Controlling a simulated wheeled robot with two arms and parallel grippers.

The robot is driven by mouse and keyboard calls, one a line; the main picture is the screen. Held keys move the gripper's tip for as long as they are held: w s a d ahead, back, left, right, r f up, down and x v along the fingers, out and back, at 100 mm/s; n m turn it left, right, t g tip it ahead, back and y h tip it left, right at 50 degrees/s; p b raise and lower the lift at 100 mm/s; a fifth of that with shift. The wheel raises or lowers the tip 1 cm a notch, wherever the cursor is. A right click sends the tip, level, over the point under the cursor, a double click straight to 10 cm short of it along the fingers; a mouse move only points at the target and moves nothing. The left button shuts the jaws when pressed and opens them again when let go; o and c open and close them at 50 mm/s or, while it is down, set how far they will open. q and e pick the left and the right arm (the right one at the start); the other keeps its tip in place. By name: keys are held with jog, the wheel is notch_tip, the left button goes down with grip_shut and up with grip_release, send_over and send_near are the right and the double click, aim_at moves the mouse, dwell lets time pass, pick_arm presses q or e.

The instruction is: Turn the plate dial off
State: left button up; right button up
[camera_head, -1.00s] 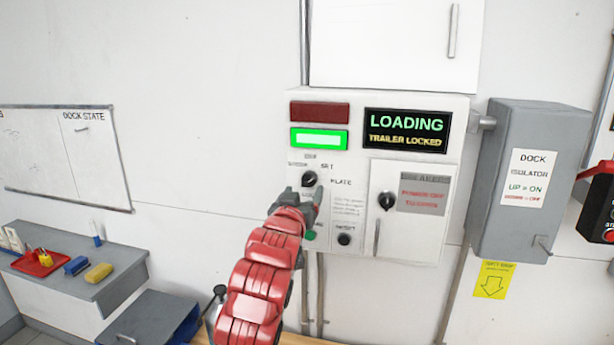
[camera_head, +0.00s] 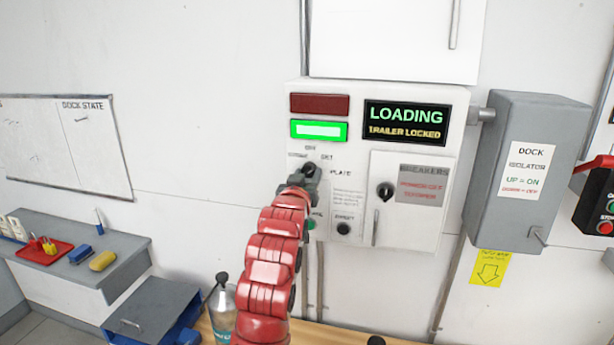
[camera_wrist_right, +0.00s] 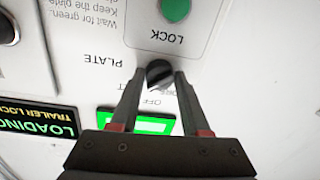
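The plate dial (camera_head: 310,168) is a small black knob on the white control panel, partly hidden by my gripper in the head view. In the right wrist view the dial (camera_wrist_right: 158,74) shows upside down with OFF and PLATE lettering beside it. Its pointer setting is too small to tell. My right gripper (camera_wrist_right: 159,72) has its fingers apart, one on each side of the dial. I cannot tell whether they touch it. The right gripper (camera_head: 303,179) also shows at the panel in the head view. My left gripper is not in view.
The panel has a lit green lamp (camera_head: 319,131), a LOADING display (camera_head: 406,122), a breaker cover (camera_head: 412,200) and a black button (camera_head: 344,228). A grey isolator box (camera_head: 530,175) stands right of it. A bottle (camera_head: 222,308) stands below left.

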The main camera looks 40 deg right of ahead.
grip_shut()
jog(key=shift+f+n+b, duration=0.1)
jog(key=shift+n+b, duration=0.3)
jog(key=shift+b, duration=0.3)
jog(key=n+b, duration=0.3)
jog(key=shift+n+g+b, duration=0.3)
jog(key=shift+n+b, duration=0.75)
jog(key=shift+n, duration=0.15)
jog(key=shift+r+n+b, duration=0.25)
jog(key=shift+n+b, duration=0.2)
jog(key=shift+n, duration=1.05)
